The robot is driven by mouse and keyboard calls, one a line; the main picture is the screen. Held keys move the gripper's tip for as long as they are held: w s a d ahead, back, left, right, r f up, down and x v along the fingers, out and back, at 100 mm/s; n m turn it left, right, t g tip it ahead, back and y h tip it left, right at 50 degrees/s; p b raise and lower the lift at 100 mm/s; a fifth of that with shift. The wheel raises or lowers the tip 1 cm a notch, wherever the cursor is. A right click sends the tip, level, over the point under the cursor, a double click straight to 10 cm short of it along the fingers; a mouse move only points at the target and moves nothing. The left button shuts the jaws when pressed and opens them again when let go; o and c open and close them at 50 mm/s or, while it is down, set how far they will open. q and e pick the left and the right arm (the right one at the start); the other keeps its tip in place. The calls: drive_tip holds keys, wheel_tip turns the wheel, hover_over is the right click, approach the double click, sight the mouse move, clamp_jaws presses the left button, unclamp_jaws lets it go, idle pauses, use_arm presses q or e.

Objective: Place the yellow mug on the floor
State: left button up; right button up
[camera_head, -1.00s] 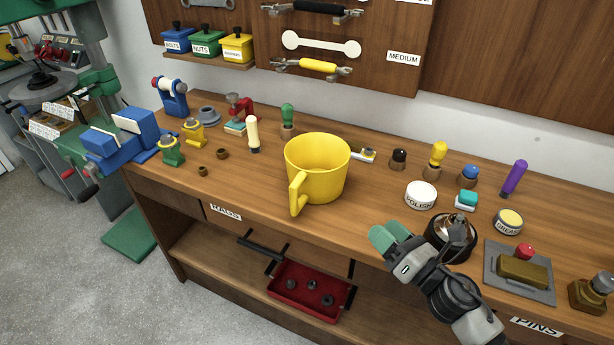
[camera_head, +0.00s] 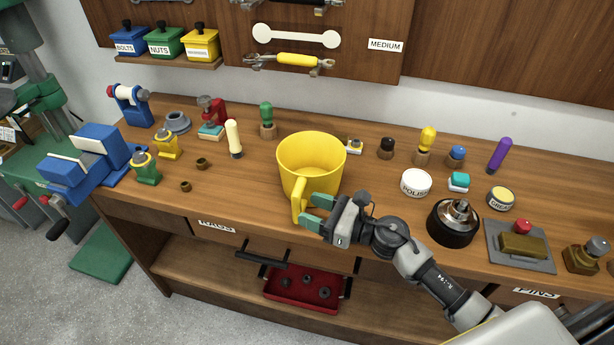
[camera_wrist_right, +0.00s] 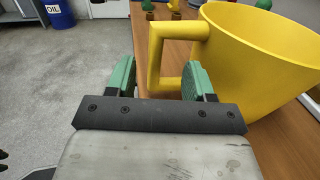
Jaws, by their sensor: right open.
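The yellow mug (camera_head: 311,160) stands upright on the wooden workbench (camera_head: 380,215), near its front edge. Its handle (camera_head: 299,200) points toward the front. My right gripper (camera_head: 316,212) is open at the handle, with its green fingertips near the handle's lower part. In the right wrist view the mug (camera_wrist_right: 262,55) fills the upper right, and its handle (camera_wrist_right: 157,55) reaches between the two green fingers (camera_wrist_right: 158,80). I cannot tell whether the fingers touch it. The grey floor (camera_head: 130,310) shows at the lower left. My left gripper is not in view.
A blue vise (camera_head: 85,160) stands at the bench's left end. A polish tin (camera_head: 416,183) and a dark round pot (camera_head: 453,223) stand to the right of the mug. A red tray (camera_head: 303,288) sits below the bench top. Open floor lies left of the bench.

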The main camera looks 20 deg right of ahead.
drive_tip(key=p+x, duration=0.2)
drive_tip(key=x, duration=0.3)
drive_tip(key=shift+s+a, duration=0.1)
drive_tip(key=shift+a, duration=0.2)
drive_tip(key=shift+w+a+f, duration=0.1)
drive_tip(key=shift+w+a, duration=0.15)
drive_tip(key=shift+c, duration=0.3)
clamp_jaws()
